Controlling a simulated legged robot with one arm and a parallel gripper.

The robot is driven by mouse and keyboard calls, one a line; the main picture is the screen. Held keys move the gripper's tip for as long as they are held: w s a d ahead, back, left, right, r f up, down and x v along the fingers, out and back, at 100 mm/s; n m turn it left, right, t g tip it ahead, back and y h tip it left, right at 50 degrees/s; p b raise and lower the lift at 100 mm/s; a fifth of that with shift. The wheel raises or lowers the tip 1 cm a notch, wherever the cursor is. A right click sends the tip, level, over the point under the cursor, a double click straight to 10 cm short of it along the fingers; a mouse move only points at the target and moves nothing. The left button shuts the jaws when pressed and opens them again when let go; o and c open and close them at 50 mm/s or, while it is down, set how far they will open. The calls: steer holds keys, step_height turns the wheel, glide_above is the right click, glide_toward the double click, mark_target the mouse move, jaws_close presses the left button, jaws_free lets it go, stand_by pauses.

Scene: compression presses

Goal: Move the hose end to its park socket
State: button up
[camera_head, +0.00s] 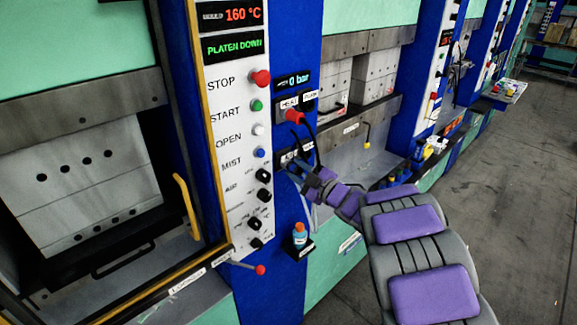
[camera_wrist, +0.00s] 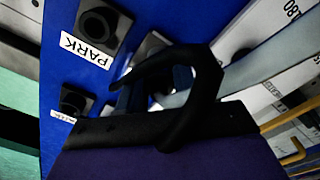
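A red hose end (camera_head: 294,117) shows on the blue press column in the head view, just below a small white label. A thin black hose curves down from it towards my gripper (camera_head: 300,168), which is below it and close to the column. In the wrist view, a round black socket marked PARK (camera_wrist: 97,22) is at the upper left, with its opening visible. I cannot tell whether the fingers are closed on anything.
A second round socket (camera_wrist: 75,100) sits lower left in the wrist view. The button panel (camera_head: 235,150) stands left of my gripper. A small bottle (camera_head: 300,235) stands on a shelf below, near a red-knobbed lever (camera_head: 260,269). Open floor (camera_head: 500,200) lies right.

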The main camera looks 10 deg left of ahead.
steer(key=shift+d, duration=0.1)
jaws_close()
steer(key=shift+f, duration=0.1)
steer(key=shift+s+d, duration=0.1)
steer(key=shift+d, duration=0.05)
steer(key=shift+s+d, duration=0.35)
steer(key=shift+d, duration=0.15)
steer(key=shift+v, duration=0.95)
steer(key=shift+p+v, duration=0.3)
steer(key=shift+v, duration=1.65)
